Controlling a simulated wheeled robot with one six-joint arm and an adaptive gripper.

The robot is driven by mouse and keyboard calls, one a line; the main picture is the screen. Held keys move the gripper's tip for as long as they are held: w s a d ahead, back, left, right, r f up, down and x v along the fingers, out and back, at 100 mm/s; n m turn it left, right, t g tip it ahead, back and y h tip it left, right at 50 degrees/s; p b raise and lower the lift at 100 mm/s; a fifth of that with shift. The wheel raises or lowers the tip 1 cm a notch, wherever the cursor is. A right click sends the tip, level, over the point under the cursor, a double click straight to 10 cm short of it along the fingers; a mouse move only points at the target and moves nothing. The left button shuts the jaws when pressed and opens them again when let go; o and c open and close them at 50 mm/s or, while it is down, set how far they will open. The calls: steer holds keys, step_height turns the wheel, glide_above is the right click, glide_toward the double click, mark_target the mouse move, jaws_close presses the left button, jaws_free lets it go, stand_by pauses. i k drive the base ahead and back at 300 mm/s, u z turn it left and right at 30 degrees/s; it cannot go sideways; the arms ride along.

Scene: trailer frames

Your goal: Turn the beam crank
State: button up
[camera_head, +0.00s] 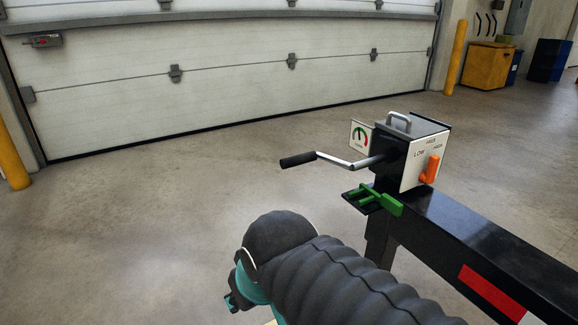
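The beam crank (340,160) is a bent silver rod with a black handle grip (298,160) pointing left. It comes out of the left side of a box (427,160) with a white face, marked LOW and HIGH, on top of a black beam (470,230). An orange lever (430,169) sits on the white face. My gripper (231,303) shows only in part at the lower left of my dark ribbed arm, below and left of the crank and apart from it. Its fingers are mostly hidden.
A green latch (376,200) sits on the beam below the box. A small gauge (361,136) stands behind the crank. The floor left of the crank is clear. A closed white door (230,75), yellow posts (456,58) and a yellow bin (488,66) are farther back.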

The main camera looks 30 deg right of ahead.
mark_target(294, 161)
steer(key=k, duration=0.55)
steer(key=z, duration=0.7)
steer(key=i, duration=0.5)
steer(key=z, duration=0.05)
